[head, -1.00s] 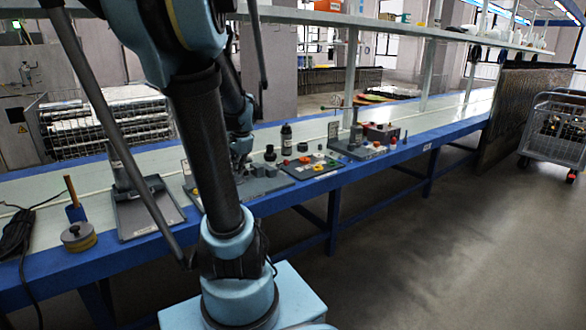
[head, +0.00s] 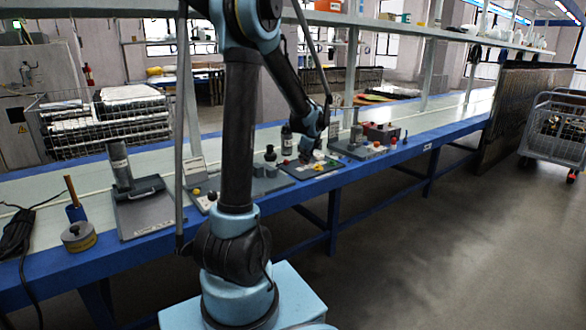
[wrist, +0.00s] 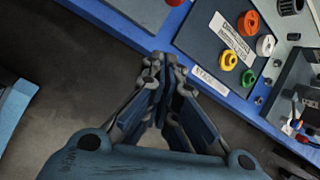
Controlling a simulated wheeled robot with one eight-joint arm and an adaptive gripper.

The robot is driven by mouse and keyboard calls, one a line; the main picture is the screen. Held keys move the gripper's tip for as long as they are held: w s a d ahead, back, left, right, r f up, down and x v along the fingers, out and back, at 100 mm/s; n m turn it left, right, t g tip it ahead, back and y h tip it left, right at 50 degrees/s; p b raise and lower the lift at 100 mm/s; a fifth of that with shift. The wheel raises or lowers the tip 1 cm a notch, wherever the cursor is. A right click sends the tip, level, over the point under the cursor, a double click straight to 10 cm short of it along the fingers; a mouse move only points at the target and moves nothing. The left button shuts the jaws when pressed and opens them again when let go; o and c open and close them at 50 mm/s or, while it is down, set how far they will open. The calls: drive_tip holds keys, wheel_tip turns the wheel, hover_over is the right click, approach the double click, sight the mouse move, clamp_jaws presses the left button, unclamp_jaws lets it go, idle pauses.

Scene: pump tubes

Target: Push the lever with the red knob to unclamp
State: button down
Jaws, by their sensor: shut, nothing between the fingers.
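My gripper (wrist: 163,62) is shut and empty in the wrist view, its fingertips over the blue front edge of the bench (wrist: 140,38). It sits beside a dark board with coloured rings. A grey fixture (wrist: 297,85) stands to the right of the gripper, apart from it. A small red knob-like part (wrist: 297,124) shows low on that fixture; I cannot tell for certain whether it is the lever's knob. In the head view my gripper is low over the bench near the ring board, left of the grey clamp fixture (head: 362,150), and its fingers are too small to read.
The dark board (wrist: 206,40) carries a red-orange ring (wrist: 248,22), a white ring (wrist: 265,45), a yellow ring (wrist: 229,61) and a green ring (wrist: 248,77). A grey stand (head: 122,170) is far left. The floor in front is clear.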

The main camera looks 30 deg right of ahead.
drive_tip(key=shift+d, duration=0.1)
idle(0.3)
drive_tip(key=x, duration=1)
drive_tip(key=shift+w+r, duration=0.1)
drive_tip(key=shift+w, duration=0.15)
drive_tip(key=shift+w+a+r, duration=0.95)
drive_tip(key=shift+w+r, duration=0.1)
drive_tip(key=shift+r, duration=0.2)
